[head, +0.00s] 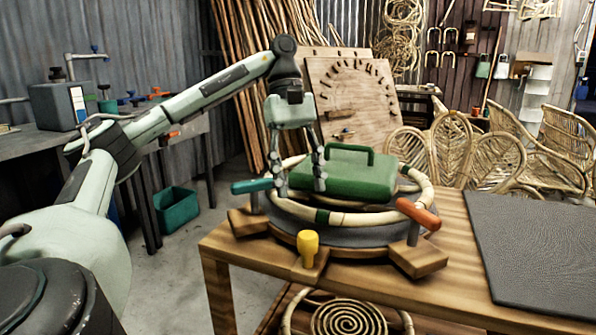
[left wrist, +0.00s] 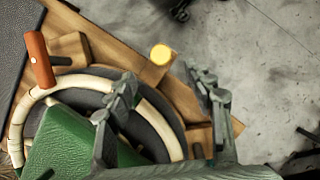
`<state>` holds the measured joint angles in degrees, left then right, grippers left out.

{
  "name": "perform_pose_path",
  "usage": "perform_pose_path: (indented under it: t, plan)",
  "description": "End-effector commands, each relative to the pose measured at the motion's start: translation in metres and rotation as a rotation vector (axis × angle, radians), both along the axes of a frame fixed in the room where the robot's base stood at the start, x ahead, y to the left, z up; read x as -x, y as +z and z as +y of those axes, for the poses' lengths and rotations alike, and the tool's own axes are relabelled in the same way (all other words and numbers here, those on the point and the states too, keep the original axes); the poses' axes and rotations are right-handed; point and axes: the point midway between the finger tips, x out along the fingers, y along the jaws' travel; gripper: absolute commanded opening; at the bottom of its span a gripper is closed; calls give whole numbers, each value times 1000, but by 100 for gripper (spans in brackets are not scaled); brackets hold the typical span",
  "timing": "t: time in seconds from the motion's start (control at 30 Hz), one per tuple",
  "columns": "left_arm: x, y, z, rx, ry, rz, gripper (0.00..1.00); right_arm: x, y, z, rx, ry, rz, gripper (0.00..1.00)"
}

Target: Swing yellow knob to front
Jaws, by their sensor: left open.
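The yellow knob (head: 308,245) stands upright on a wooden block at the front edge of the round bending jig, near the table's front edge. It also shows in the left wrist view as a round yellow top (left wrist: 161,54), ahead of the fingertips and roughly between them. My left gripper (head: 300,186) is open and points down over the left part of the jig, behind and above the knob and apart from it. A pale rattan ring (head: 360,217) lies around the jig under the fingers. My right gripper is not in view.
A green block with a handle (head: 345,176) sits inside the ring, close to the fingers. A teal handle (head: 251,186) is at the jig's left and an orange handle (head: 418,213) at its right. A dark mat (head: 535,250) covers the table's right side.

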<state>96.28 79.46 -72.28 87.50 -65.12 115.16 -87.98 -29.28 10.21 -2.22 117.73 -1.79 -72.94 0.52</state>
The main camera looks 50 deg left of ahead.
Motion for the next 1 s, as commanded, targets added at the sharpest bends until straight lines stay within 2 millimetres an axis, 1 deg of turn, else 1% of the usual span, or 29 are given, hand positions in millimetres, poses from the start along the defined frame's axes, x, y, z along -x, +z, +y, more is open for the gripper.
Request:
perform_pose_path:
  t: [0.03, 0.33, 1.0]
  plan:
    - [-1, 4, 1, 0, 0, -6, 53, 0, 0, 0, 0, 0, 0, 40]
    - [-1, 13, 5, 0, 2, -3, 53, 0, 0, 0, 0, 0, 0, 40]
    - [-1, 14, 6, -1, 4, -1, 53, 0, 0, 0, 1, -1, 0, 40]
